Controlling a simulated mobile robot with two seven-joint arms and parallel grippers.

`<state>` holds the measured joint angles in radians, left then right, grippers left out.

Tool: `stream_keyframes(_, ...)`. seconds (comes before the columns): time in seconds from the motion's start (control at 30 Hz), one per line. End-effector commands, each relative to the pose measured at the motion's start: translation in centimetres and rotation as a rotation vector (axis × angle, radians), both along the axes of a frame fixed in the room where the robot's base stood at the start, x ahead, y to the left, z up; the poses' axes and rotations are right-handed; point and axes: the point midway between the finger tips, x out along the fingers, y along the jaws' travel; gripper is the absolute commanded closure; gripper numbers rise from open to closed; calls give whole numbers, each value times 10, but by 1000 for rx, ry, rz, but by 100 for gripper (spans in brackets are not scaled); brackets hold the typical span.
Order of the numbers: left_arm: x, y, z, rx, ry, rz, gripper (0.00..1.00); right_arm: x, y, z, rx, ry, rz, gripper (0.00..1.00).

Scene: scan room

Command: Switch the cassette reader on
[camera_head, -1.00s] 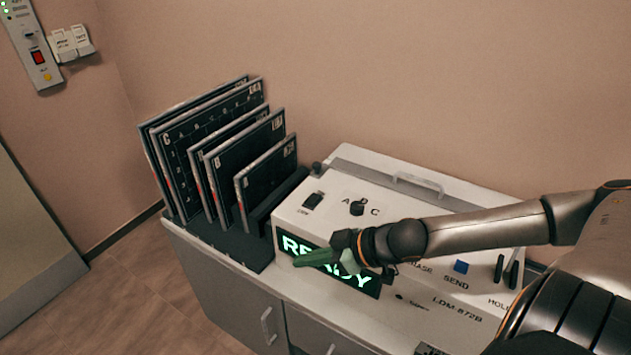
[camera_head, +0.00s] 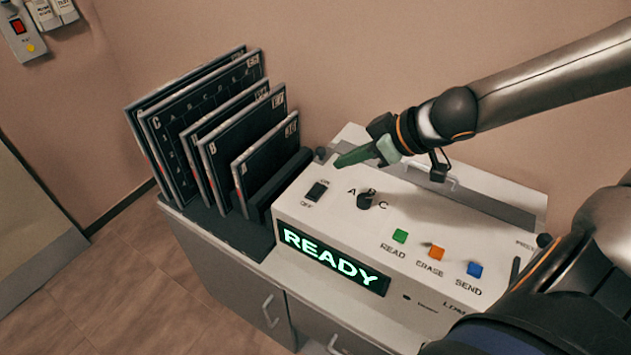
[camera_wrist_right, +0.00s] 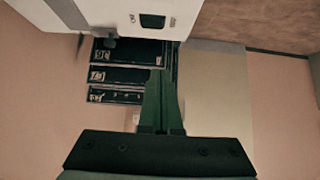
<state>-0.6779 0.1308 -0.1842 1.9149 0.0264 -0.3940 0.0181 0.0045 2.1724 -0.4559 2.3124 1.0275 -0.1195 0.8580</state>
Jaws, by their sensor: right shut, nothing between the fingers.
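The cassette reader (camera_head: 330,235) is a white console on a low cabinet. Its display (camera_head: 332,259) glows green with READY. Its black power switch (camera_head: 317,191), marked ON and OFF, sits at the upper left of its top; which side is pressed is too small to tell. The switch also shows in the right wrist view (camera_wrist_right: 152,21). My right gripper (camera_head: 338,164) is shut and empty, with green fingers, above the back of the reader, behind and to the right of the switch and apart from it. In the right wrist view the fingers (camera_wrist_right: 163,85) are together. My left gripper is not in view.
An A/C selector knob (camera_head: 365,201) and green, orange and blue buttons (camera_head: 437,253) are on the reader's top. Several dark cassettes (camera_head: 205,135) stand upright in a rack at its left. A wall switch panel (camera_head: 22,33) is at the upper left.

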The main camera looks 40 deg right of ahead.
Motion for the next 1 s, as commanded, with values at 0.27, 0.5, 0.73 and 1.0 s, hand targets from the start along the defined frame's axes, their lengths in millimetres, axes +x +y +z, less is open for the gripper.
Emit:
stream_keyframes(0.27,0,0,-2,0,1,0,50,1,1,-2,0,0,1,100)
stream_keyframes(0.5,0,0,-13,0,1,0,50,14,7,-21,2,3,3,100)
stream_keyframes(0.73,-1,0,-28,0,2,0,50,33,14,-42,0,2,1,100)
stream_keyframes(1.0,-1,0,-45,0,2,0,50,54,22,-64,-3,2,2,100)
